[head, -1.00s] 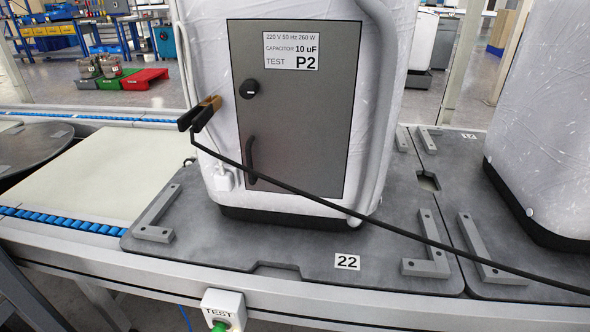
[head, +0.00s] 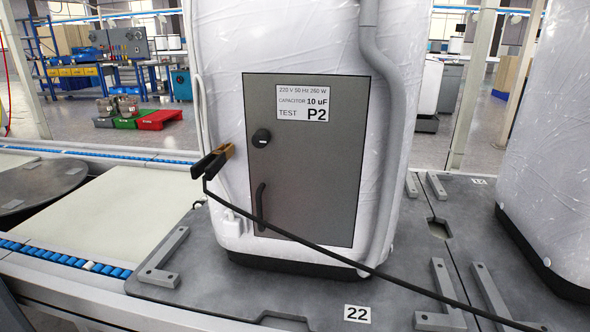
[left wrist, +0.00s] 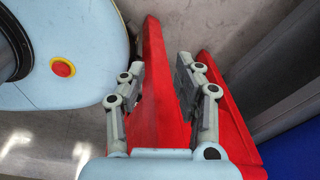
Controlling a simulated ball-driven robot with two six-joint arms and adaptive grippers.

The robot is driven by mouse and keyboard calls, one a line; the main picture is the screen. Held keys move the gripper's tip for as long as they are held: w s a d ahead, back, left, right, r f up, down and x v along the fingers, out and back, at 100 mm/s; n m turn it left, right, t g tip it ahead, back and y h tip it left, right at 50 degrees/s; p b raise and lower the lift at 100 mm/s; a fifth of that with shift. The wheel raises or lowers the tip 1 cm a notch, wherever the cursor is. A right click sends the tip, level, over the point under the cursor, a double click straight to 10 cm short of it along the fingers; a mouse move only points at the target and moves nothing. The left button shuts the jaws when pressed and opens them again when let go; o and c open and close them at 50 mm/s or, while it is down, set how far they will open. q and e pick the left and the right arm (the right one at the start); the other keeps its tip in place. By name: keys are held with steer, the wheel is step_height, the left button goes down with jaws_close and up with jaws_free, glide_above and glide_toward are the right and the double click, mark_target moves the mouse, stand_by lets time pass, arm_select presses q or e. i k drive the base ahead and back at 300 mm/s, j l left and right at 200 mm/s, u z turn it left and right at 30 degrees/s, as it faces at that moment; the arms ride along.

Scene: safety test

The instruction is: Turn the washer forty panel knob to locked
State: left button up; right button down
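The washer (head: 225,40) is a white wrapped unit with a grey panel (head: 305,190) labelled P2 on its front. A black round knob (head: 261,138) sits at the panel's upper left, with a short light mark on it. A dark curved handle (head: 260,203) is below the knob. A black and copper clamp (head: 212,161) on a black cable grips the washer's left edge beside the panel. My left gripper (left wrist: 157,88) shows only in the left wrist view; its fingers are apart with nothing between them, above red surfaces. My right gripper is not in view.
The washer stands on a dark grey pallet (head: 215,290) marked 22. The black cable (head: 400,287) runs down to the lower right across the front. Another wrapped unit (head: 555,130) stands at right. Red and green bins (head: 158,119) lie on the floor behind.

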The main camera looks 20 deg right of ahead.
mark_target(261, 139)
steer(key=k+j+u, duration=0.25)
steer(key=k, duration=0.15)
steer(key=k+j+u, duration=0.2)
steer(key=j, duration=0.3)
steer(key=k+j+u, duration=0.15)
steer(key=j, duration=0.15)
